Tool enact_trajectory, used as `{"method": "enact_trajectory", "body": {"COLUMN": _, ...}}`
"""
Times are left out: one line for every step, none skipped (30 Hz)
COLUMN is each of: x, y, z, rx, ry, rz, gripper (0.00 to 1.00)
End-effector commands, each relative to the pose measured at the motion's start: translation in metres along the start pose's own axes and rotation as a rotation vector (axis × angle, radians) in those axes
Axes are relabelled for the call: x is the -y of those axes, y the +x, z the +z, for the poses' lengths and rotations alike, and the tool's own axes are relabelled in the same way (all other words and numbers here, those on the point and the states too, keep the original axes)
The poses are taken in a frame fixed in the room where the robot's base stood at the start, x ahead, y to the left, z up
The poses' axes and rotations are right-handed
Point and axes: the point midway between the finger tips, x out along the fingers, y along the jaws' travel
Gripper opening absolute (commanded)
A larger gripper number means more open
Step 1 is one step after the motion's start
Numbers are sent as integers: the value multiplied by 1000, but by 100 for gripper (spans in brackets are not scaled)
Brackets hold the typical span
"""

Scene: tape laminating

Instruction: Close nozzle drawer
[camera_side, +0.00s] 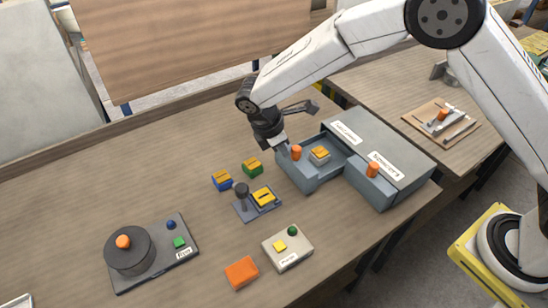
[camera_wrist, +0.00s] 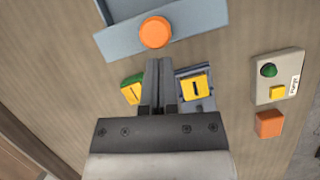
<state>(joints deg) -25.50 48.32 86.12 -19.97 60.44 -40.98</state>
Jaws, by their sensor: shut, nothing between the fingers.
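The open drawer (camera_side: 309,178) sticks out of the left half of the grey-blue cabinet (camera_side: 375,140). It has an orange knob (camera_side: 296,152) on its front, and a grey piece with a yellow top (camera_side: 319,155) lies inside. The label above it is too small to read surely. My gripper (camera_side: 283,149) is shut and empty, just left of the knob in the side view. In the wrist view the shut fingertips (camera_wrist: 159,62) are just below the orange knob (camera_wrist: 156,32) and drawer front (camera_wrist: 190,20); I cannot tell whether they touch.
The cabinet's right drawer, with an orange knob (camera_side: 373,170), is shut. A button box (camera_side: 287,248), orange block (camera_side: 241,272) and round-topped device (camera_side: 130,250) are nearer.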

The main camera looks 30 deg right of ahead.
Motion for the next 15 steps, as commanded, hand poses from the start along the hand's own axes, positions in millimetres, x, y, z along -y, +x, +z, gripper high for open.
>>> {"method": "enact_trajectory", "body": {"x": 0, "y": 0, "z": 1, "rx": 0, "ry": 0, "rz": 0, "gripper": 0}}
{"method": "enact_trajectory", "body": {"x": 0, "y": 0, "z": 1, "rx": 0, "ry": 0, "rz": 0, "gripper": 0}}
{"method": "enact_trajectory", "body": {"x": 0, "y": 0, "z": 1, "rx": 0, "ry": 0, "rz": 0, "gripper": 0}}
{"method": "enact_trajectory", "body": {"x": 0, "y": 0, "z": 1, "rx": -1, "ry": 0, "rz": 1, "gripper": 0}}
{"method": "enact_trajectory", "body": {"x": 0, "y": 0, "z": 1, "rx": 0, "ry": 0, "rz": 1, "gripper": 0}}
{"method": "enact_trajectory", "body": {"x": 0, "y": 0, "z": 1, "rx": -1, "ry": 0, "rz": 1, "gripper": 0}}
{"method": "enact_trajectory", "body": {"x": 0, "y": 0, "z": 1, "rx": -1, "ry": 0, "rz": 0, "gripper": 0}}
{"method": "enact_trajectory", "body": {"x": 0, "y": 0, "z": 1, "rx": -1, "ry": 0, "rz": 1, "gripper": 0}}
{"method": "enact_trajectory", "body": {"x": 0, "y": 0, "z": 1, "rx": 0, "ry": 0, "rz": 0, "gripper": 0}}
{"method": "enact_trajectory", "body": {"x": 0, "y": 0, "z": 1, "rx": 0, "ry": 0, "rz": 0, "gripper": 0}}
{"method": "enact_trajectory", "body": {"x": 0, "y": 0, "z": 1, "rx": 0, "ry": 0, "rz": 0, "gripper": 0}}
{"method": "enact_trajectory", "body": {"x": 0, "y": 0, "z": 2, "rx": 0, "ry": 0, "rz": 0, "gripper": 0}}
{"method": "enact_trajectory", "body": {"x": -1, "y": 1, "z": 4, "rx": 0, "ry": 1, "rz": 0, "gripper": 0}}
{"method": "enact_trajectory", "body": {"x": -2, "y": 2, "z": 6, "rx": 0, "ry": 1, "rz": 0, "gripper": 0}}
{"method": "enact_trajectory", "body": {"x": -2, "y": 3, "z": 10, "rx": 0, "ry": 2, "rz": -1, "gripper": 0}}
